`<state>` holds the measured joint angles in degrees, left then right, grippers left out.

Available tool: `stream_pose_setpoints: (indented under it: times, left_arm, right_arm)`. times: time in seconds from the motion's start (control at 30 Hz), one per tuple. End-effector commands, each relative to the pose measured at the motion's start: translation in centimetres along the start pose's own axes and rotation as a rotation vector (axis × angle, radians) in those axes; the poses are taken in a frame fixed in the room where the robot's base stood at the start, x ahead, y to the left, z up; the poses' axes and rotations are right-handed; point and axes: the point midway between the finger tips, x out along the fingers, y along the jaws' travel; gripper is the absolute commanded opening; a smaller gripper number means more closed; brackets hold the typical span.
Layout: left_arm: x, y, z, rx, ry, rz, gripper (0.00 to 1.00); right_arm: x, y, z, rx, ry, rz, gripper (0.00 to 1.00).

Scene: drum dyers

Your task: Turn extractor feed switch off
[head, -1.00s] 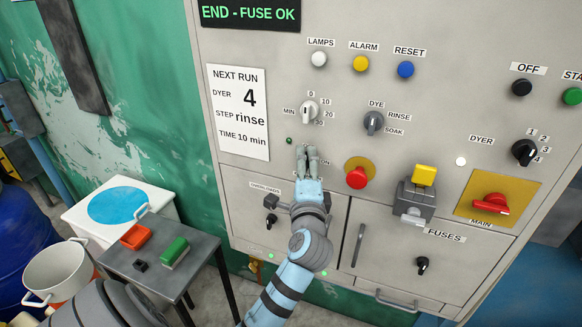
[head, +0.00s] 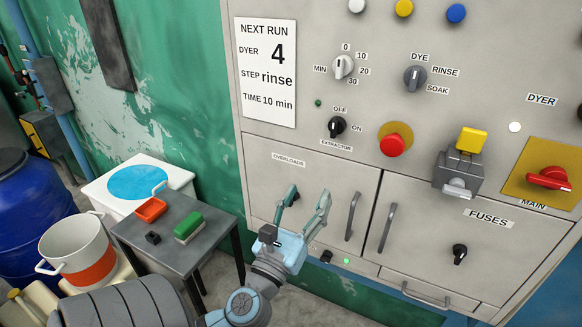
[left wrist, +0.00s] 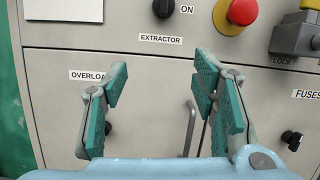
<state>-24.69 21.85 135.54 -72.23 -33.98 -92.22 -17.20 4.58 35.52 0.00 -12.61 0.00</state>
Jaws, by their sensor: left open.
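The extractor feed switch (head: 336,127) is a black rotary knob on the grey control panel, with OFF printed above it, ON to its right and EXTRACTOR below. I cannot clearly tell which mark its pointer faces. In the left wrist view the knob (left wrist: 163,8) is cut by the top edge. My left gripper (head: 307,193) is open and empty, below the switch and in front of the lower doors, apart from the knob. Its spread teal-padded fingers (left wrist: 160,75) also show in the left wrist view. My right gripper is not in view.
A red emergency button (head: 393,145) on yellow and a lock block (head: 458,175) sit right of the switch. Door handles (head: 387,228) stick out below. A grey side table (head: 150,232) with orange and green items stands at left. The panel face around the switch is clear.

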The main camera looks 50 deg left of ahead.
Motion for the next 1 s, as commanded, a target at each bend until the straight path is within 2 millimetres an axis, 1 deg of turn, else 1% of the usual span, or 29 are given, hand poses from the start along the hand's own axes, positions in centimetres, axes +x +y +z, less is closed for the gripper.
stream_pose_setpoints:
  times: [0.03, 0.23, 0.4, 0.47, 0.67, 0.8, 0.9, 1.0]
  left_arm:
    - [0.1, 0.2, -1.1, -0.030, 0.033, 0.006, 0.53]
    - [-0.1, 1.3, -7.0, -0.183, 0.181, 0.047, 0.53]
    - [-0.9, 2.3, -11.9, -0.320, 0.299, 0.102, 0.53]
    - [-1.4, 2.7, -13.6, -0.369, 0.338, 0.125, 0.53]
    - [-3.4, 4.0, -19.2, -0.539, 0.466, 0.224, 0.53]
    - [-5.3, 4.8, -22.7, -0.657, 0.544, 0.307, 0.53]
    - [-6.6, 5.3, -24.8, -0.730, 0.587, 0.364, 0.53]
    - [-7.6, 5.6, -26.3, -0.784, 0.616, 0.408, 0.53]
  right_arm:
    - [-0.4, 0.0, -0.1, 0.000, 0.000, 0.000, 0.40]
    - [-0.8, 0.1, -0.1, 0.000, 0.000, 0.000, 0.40]
    - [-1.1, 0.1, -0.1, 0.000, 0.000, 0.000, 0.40]
    - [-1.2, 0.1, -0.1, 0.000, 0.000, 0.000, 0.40]
    - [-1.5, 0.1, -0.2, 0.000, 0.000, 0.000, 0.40]
    - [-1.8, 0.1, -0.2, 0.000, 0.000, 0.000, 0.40]
    - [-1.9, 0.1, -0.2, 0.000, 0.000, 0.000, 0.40]
    - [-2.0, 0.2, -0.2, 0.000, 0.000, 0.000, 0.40]
